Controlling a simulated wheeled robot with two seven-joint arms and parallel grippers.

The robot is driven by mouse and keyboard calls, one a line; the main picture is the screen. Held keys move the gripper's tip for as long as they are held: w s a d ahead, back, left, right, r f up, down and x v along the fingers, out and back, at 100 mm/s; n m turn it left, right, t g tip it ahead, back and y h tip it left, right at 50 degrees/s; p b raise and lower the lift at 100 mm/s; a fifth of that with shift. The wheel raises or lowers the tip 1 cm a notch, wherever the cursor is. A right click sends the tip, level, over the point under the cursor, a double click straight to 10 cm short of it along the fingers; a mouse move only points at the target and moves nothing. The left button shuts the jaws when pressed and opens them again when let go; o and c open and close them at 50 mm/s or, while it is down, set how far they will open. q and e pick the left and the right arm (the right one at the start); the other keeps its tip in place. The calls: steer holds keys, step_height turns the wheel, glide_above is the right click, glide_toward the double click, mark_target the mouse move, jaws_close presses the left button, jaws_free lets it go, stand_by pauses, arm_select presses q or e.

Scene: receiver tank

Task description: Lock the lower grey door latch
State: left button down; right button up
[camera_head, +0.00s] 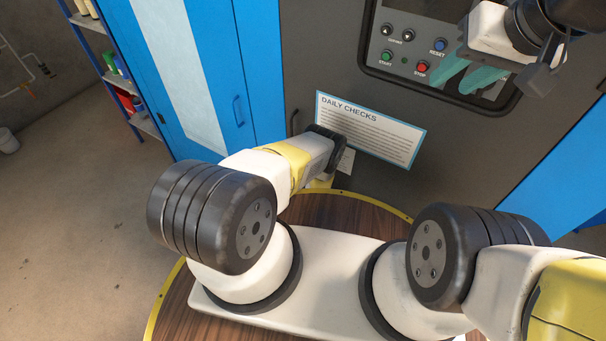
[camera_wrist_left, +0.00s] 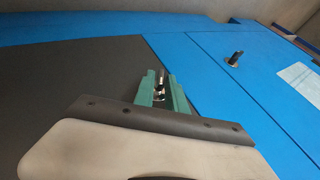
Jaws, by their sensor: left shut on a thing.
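In the left wrist view, the teal fingers of my left gripper (camera_wrist_left: 160,76) are shut on a small dark and metallic latch (camera_wrist_left: 161,90) at the edge of the grey door (camera_wrist_left: 80,82), beside the blue frame. The fingers hide part of the latch, and I cannot tell its exact turn. In the head view, the left gripper and this latch are hidden behind my left arm. My right gripper (camera_head: 457,80) is at upper right in front of the control panel. Its two teal fingers are apart with nothing seen between them.
The control panel (camera_head: 404,60) has several buttons. A "Daily checks" placard (camera_head: 370,130) is on the grey front close to my left wrist. A blue cabinet (camera_head: 218,50) and a shelf (camera_head: 110,65) stand at left. Another dark handle (camera_wrist_left: 234,58) is on the blue surface.

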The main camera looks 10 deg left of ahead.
stand_by(0.4)
arm_select(q)
steer(key=c, duration=1.5)
jaws_free()
steer(key=shift+c, duration=0.2)
steer(key=v, duration=0.7)
steer(key=shift+s+d+r, duration=0.2)
steer(key=shift+d+r, duration=0.05)
